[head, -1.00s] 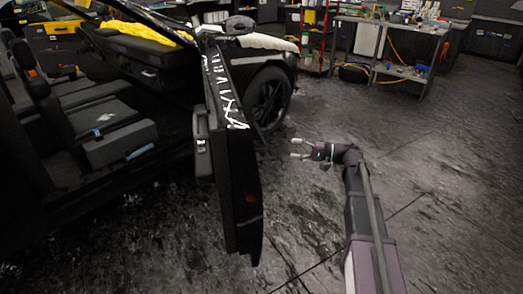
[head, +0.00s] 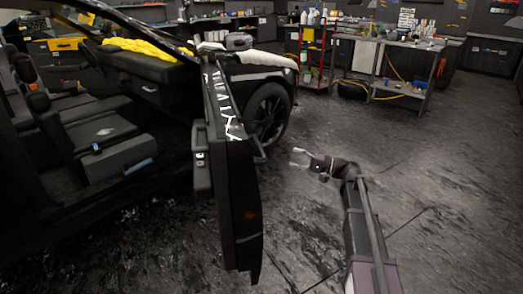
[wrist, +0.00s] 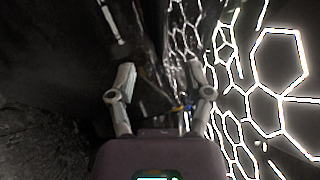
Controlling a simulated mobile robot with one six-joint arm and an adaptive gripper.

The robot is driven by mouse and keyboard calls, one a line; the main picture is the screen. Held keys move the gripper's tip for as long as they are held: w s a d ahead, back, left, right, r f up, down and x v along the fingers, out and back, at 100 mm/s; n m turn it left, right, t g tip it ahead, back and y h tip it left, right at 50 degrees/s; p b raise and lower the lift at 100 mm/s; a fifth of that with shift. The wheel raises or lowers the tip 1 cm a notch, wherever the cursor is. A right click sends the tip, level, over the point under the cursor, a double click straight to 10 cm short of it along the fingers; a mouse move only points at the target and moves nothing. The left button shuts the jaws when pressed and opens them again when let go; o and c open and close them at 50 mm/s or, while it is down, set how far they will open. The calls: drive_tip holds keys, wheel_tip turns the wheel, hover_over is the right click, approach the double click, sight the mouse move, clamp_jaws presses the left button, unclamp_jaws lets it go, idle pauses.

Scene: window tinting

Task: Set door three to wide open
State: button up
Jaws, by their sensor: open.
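A black car door (head: 238,190) stands swung out from the car body in the head view, its inner panel and edge facing me. Whether it is door three I cannot tell. My gripper (head: 296,157) is to the right of the door, apart from it, with its fingers pointing left toward it. The gripper is open and empty. In the wrist view the two fingers (wrist: 156,78) are spread apart, with a dark, glossy surface carrying bright hexagonal reflections (wrist: 280,70) on the right.
The car's seats (head: 100,140) show through the opening at left. A front wheel (head: 268,115) is behind the door. A metal cart (head: 400,92) and a red rack (head: 312,60) stand at the back. The floor (head: 450,180) at right is clear.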

sight(260, 150)
drive_tip(key=a, duration=0.4)
drive_tip(key=a+r+p, duration=0.1)
drive_tip(key=a, duration=0.3)
drive_tip(key=w+a+r+p, duration=0.1)
drive_tip(key=a, duration=0.3)
drive_tip(key=shift+w+a+r, duration=0.1)
drive_tip(key=shift+a, duration=0.1)
clamp_jaws()
